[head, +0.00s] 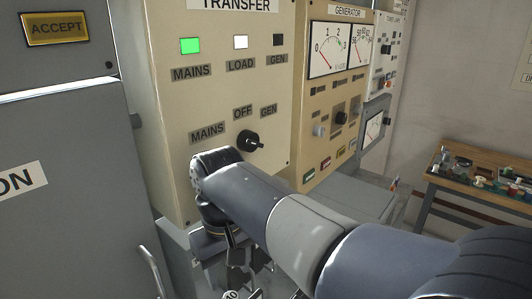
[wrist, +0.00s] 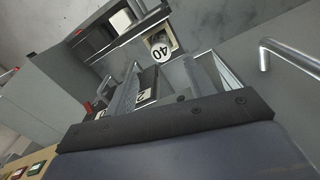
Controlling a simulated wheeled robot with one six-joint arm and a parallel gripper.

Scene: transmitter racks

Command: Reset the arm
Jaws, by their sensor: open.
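My arm reaches in from the lower right in the head view and bends down in front of the transfer panel (head: 225,60). My gripper (head: 246,274) hangs below the wrist, pointing down, in front of the grey lower cabinet. It is open, with nothing seen between its fingers. In the wrist view my gripper (wrist: 160,78) faces a grey front with a round part marked 40 (wrist: 162,50) beyond the fingers. The black rotary switch (head: 250,141) on the transfer panel is above the wrist and apart from it.
A grey cabinet (head: 70,190) stands at left, with a metal handle (head: 150,270) near my gripper. The generator panel (head: 325,95) is right of the transfer panel. A wooden bench (head: 470,186) with small parts stands at far right. A bar handle (wrist: 290,55) shows in the wrist view.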

